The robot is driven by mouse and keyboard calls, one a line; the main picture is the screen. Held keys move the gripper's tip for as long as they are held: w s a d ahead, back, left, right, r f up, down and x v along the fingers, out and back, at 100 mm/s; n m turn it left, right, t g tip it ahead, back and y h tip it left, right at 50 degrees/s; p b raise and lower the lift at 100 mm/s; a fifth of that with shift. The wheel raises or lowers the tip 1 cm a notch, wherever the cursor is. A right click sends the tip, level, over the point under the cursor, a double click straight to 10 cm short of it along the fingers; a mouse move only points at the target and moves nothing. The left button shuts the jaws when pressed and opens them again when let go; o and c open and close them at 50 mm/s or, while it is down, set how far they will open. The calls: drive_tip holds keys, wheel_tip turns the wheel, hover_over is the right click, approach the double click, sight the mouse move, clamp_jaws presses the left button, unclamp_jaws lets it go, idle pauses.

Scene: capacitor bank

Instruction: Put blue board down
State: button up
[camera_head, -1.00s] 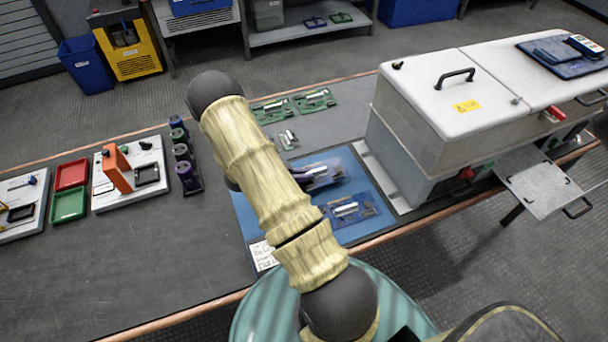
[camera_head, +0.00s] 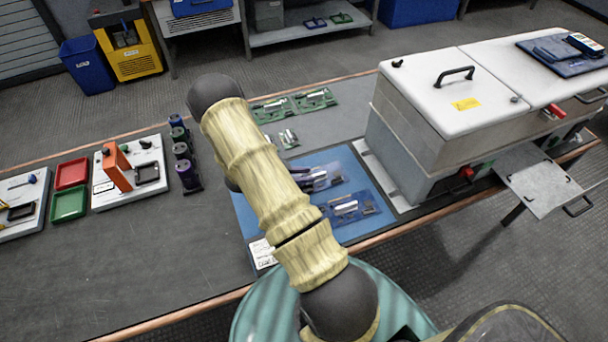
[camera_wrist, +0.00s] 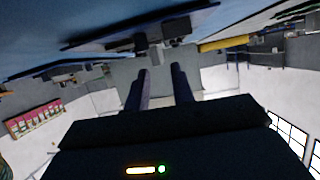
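A white-lidded grey machine (camera_head: 440,110) stands close on the right. Dark cylinders (camera_head: 183,160), red and green trays (camera_head: 68,204) and an orange-block fixture (camera_head: 118,168) are left. Bare tabletop lies front left.

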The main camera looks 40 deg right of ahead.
drive_tip(key=shift+o, duration=0.3)
drive_tip(key=shift+s+f, duration=0.25)
drive_tip(key=shift+f, duration=0.15)
drive_tip(key=shift+r, duration=0.2)
drive_tip(key=r+v, duration=0.1)
drive_tip(key=v, duration=1.1)
drive_tip(key=shift+w, duration=0.35)
drive_tip(key=shift+d, duration=0.1)
